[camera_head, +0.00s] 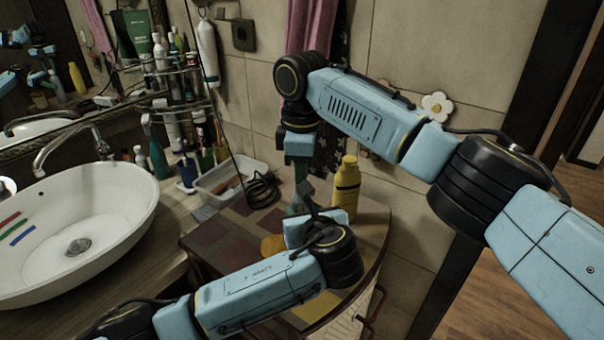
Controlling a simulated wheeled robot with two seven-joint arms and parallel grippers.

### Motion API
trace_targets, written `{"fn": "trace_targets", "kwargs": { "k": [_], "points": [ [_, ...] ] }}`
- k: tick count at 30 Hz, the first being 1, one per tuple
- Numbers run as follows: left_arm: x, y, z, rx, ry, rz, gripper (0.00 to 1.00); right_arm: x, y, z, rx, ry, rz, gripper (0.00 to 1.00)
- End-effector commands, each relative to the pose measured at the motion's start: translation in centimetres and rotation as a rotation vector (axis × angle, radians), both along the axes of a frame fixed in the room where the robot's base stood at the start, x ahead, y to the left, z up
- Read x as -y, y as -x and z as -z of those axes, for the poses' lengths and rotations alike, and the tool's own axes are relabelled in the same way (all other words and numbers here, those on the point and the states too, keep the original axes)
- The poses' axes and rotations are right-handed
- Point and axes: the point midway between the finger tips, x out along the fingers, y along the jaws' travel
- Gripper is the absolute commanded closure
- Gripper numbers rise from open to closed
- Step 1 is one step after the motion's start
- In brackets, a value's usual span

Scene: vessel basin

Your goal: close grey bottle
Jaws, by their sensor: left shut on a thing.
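My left gripper (308,195) reaches in over the corner counter from the lower left. It is shut on a small grey-green thing (295,203), which seems to be the grey bottle; its own arm hides most of it. My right arm comes in from the right and bends down at the wrist, so my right gripper (298,178) points down just above the same spot. Its fingertips are too small and covered to tell their state. I cannot make out a separate cap, or whether the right gripper touches the bottle.
A yellow bottle (346,188) stands upright close to the right of both grippers. A yellow-orange item (272,246) lies on the tiled counter (215,243). A white tray (222,180) and a black coiled cable (262,190) lie behind. A white basin (125,225) is at left.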

Motion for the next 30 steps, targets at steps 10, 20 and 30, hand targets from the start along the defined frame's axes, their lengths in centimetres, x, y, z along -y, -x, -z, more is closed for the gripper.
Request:
{"fn": "trace_targets", "kwargs": {
  "k": [10, 20, 30],
  "points": [
    [0.02, 0.01, 0.01, 0.0, 0.0, 0.001, 1.0, -0.05, 0.0, 0.01, 0.0, -0.001, 0.482, 1.0],
    [0.03, 0.01, 0.0, 0.0, 0.0, 0.001, 1.0, -0.02, 0.0, 0.01, 0.0, 0.0, 0.478, 0.53],
    [0.04, 0.01, 0.0, 0.0, 0.0, 0.001, 1.0, -0.04, -0.02, -0.84, 0.001, -0.001, 0.477, 0.53]
  ]
}}
